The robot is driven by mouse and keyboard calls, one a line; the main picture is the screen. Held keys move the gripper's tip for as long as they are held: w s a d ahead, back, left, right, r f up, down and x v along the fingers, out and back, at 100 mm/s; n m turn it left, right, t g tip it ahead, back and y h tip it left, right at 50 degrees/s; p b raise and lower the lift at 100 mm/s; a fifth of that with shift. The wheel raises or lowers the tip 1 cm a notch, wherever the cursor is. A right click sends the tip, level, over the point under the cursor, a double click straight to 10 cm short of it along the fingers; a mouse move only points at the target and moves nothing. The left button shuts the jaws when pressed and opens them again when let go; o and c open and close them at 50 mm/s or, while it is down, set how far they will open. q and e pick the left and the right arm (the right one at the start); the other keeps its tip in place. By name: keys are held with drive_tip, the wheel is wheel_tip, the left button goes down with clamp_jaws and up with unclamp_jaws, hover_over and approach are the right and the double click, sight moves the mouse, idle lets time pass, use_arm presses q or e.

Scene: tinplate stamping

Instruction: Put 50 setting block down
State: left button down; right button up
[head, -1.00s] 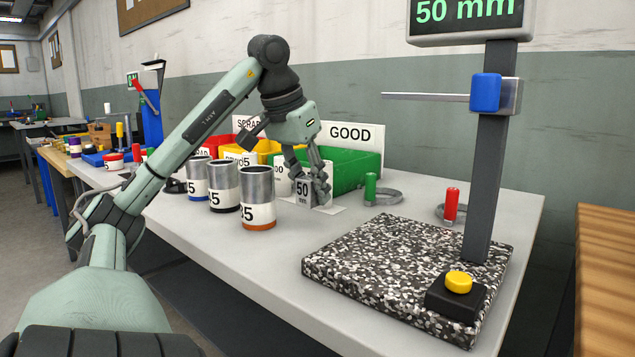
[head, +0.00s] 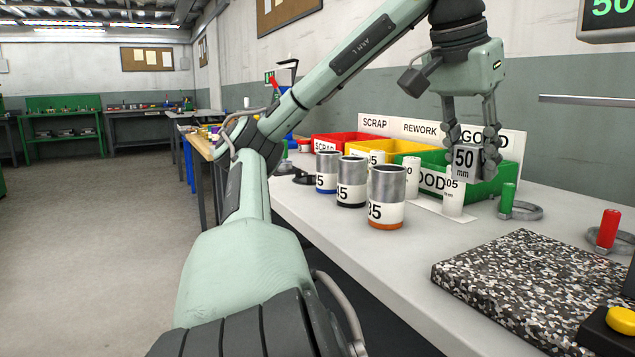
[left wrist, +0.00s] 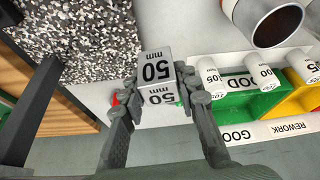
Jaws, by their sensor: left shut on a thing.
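The 50 setting block (head: 466,163) is a small grey block marked "50 mm". My left gripper (head: 471,152) is shut on it, one finger on each side, and holds it above the table in front of the green GOOD bin. In the left wrist view the block (left wrist: 156,67) sits between the fingertips, with two "50 mm" faces showing. A white mat (head: 428,205) lies below and left of it, bearing white numbered cylinders (head: 453,197). My right gripper is in neither current view.
Three metal cans (head: 386,185) stand left. Red, yellow and green bins (head: 497,185) stand behind.

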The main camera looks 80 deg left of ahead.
use_arm(q)
drive_tip(key=s+a+n+g+y, duration=0.25)
drive_tip(key=s+n, duration=0.55)
drive_tip(key=s, duration=0.7)
hover_over(433, 245)
drive_tip(key=d, duration=0.1)
drive_tip(key=shift+h, duration=0.25)
drive_tip(key=f, duration=0.7)
drive_tip(key=shift+s+d, duration=0.1)
drive_tip(key=shift+s, duration=0.3)
drive_tip(key=shift+f, duration=0.25)
wheel_tip(433, 245, down, 4)
drive_tip(key=shift+r+t+b, duration=0.25)
drive_tip(key=shift+b, duration=0.15)
drive_tip(key=shift+f, duration=0.1)
use_arm(e)
drive_tip(key=shift+t+y, duration=0.6)
drive_tip(key=shift+t, duration=0.3)
drive_tip(key=a+r, duration=0.1)
drive_tip(key=r, duration=0.1)
drive_tip(key=w+a+r, duration=0.1)
drive_tip(key=shift+a+r, duration=0.15)
drive_tip(key=shift+r, duration=0.2)
drive_tip(key=shift+a+r, duration=0.2)
drive_tip(key=shift+r, duration=0.1)
